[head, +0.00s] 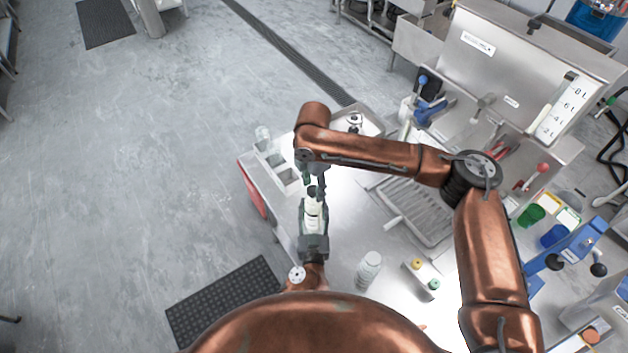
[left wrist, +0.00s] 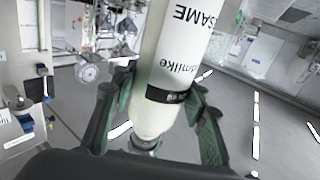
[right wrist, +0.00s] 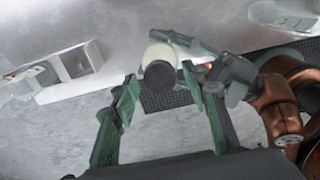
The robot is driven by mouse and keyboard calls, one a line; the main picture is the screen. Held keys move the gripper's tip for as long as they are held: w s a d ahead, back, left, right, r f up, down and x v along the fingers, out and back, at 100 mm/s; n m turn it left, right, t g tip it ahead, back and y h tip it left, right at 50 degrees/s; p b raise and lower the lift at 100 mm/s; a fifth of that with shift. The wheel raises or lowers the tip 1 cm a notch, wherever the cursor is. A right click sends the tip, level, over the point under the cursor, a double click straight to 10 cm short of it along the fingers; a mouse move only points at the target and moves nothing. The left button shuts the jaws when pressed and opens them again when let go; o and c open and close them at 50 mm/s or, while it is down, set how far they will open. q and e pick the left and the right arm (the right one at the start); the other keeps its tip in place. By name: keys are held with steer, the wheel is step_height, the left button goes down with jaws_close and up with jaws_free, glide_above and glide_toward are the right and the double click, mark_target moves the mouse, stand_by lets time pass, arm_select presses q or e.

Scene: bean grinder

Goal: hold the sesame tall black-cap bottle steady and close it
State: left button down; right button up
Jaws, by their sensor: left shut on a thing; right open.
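The sesame bottle (head: 312,221) is tall and white with a printed label. In the left wrist view the bottle (left wrist: 175,60) fills the middle, its label upside down. My left gripper (head: 314,238) is shut on its body and holds it about upright. A black cap (head: 311,192) shows at the bottle's top; in the right wrist view the cap (right wrist: 160,77) is a dark disc over the pale bottle. Whether it is seated cannot be told. My right gripper (right wrist: 168,95) is open above the bottle, its fingers either side of the cap in that view, with no contact clear.
A white bottle (head: 369,270) stands on the table to the right. A metal drip tray (head: 414,212) and a grey compartment tray (head: 279,166) are near the arms. My right arm spans above the table.

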steer(key=shift+f, duration=0.1)
steer(key=shift+c, duration=0.4)
jaws_close()
steer(key=m, duration=0.5)
steer(key=shift+m, duration=0.3)
steer(key=m, duration=0.5)
steer(key=shift+m, duration=0.4)
steer(key=shift+o, duration=1.1)
jaws_free()
step_height(320, 180, up, 12)
